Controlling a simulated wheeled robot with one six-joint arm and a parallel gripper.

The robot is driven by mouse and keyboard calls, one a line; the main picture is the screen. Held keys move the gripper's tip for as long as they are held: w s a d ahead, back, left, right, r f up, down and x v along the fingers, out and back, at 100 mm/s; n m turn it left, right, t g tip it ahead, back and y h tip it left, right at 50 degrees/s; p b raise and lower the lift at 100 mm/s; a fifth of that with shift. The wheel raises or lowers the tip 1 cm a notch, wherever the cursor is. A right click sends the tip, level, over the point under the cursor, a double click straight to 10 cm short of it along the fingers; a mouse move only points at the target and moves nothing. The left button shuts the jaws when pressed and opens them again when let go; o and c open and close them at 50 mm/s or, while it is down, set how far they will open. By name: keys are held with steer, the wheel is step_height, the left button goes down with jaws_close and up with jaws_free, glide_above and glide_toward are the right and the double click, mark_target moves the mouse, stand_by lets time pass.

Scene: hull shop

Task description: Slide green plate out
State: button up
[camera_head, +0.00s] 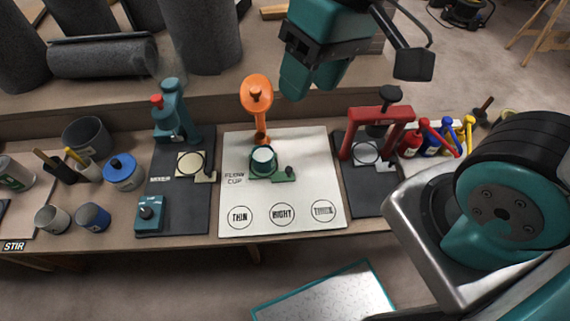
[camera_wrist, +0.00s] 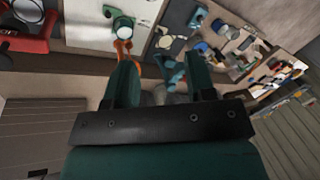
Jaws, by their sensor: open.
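The green plate (camera_head: 285,176) lies flat on the white flow-cup board, under a green-rimmed cup (camera_head: 263,160). Its right end sticks out beyond the cup and carries a small dark knob (camera_head: 289,170). An orange stand (camera_head: 257,97) rises behind the cup. In the wrist view the green plate (camera_wrist: 108,12) shows near the top edge, beside the cup (camera_wrist: 123,27). My gripper (camera_head: 296,82) is open and empty, high above the back of the bench and apart from the plate. Its two fingers also show in the wrist view (camera_wrist: 162,78).
The white board (camera_head: 311,150) has circles marked THIN, RIGHT and THICK in front. A red press (camera_head: 377,127) stands on the right, a teal press (camera_head: 173,110) on the left. Cans and pots crowd the left side.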

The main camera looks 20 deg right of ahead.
steer(key=w+d+f+m+h+b, duration=0.1)
steer(key=w+f+m+b, duration=0.4)
steer(key=f, duration=0.4)
steer(key=w+d+f+m+h+b, duration=0.1)
steer(key=w+f+m+b, duration=0.35)
steer(key=f, duration=0.35)
steer(key=m+h+b, duration=0.2)
steer(key=m+b, duration=0.5)
glide_toward(289, 169)
step_height(289, 169, down, 9)
steer(key=b, duration=0.3)
steer(key=shift+w+d+f, duration=0.15)
steer(key=shift+f, duration=0.05)
steer(key=shift+c, duration=0.2)
jaws_close()
